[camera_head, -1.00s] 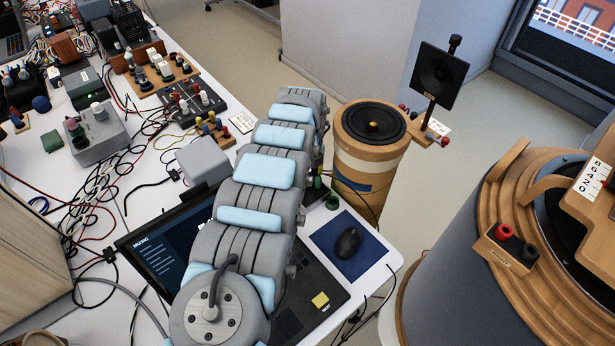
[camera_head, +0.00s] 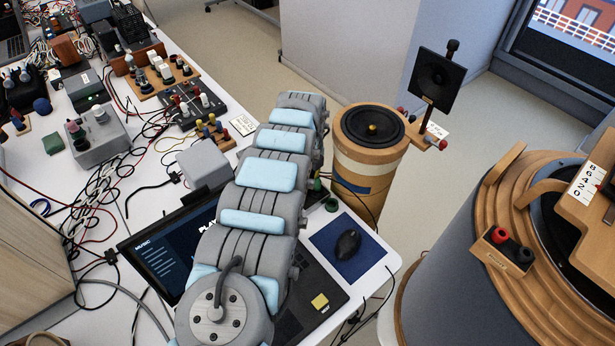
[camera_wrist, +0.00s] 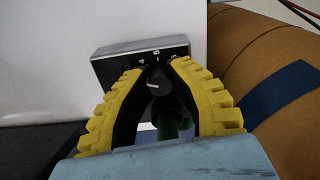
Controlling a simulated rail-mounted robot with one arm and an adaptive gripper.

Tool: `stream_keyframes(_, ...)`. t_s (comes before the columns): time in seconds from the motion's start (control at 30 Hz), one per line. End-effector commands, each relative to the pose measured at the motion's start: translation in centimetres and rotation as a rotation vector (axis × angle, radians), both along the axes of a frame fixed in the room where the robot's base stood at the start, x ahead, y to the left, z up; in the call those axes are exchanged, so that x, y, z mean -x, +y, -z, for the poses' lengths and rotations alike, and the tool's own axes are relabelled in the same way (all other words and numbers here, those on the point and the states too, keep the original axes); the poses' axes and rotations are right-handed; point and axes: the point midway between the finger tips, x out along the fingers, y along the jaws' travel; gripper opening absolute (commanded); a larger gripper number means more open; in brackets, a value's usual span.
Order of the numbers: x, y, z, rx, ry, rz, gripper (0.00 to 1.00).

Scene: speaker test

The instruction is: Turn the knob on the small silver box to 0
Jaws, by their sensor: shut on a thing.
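In the wrist view, the small silver box (camera_wrist: 118,56) has a black face with white figures along its upper edge; a 4 and a 5 seem readable. Its dark knob (camera_wrist: 153,89) has a white mark that lies nearly level. My gripper (camera_wrist: 154,72), with yellow ribbed fingers, is shut on the knob, one finger on each side. The fingers cover the sides of the face, and I cannot tell the exact setting. A green cylinder (camera_wrist: 168,127) shows below the knob, between the fingers. In the head view, my arm hides the gripper and most of the box.
A laptop (camera_head: 165,240) lies under my arm. A mouse (camera_head: 347,243) rests on a blue pad (camera_head: 372,262) to the right. A wooden speaker cylinder (camera_head: 370,160) stands beyond the table edge. Cables and devices, including a grey knobbed box (camera_head: 97,140), crowd the left.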

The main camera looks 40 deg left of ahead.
Motion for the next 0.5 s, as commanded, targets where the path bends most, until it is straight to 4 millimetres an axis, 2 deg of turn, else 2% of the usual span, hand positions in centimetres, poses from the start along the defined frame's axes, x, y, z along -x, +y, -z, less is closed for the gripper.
stream_keyframes(0.5, 0.04, -0.06, -0.18, -0.001, -0.001, -0.383, 0.0)
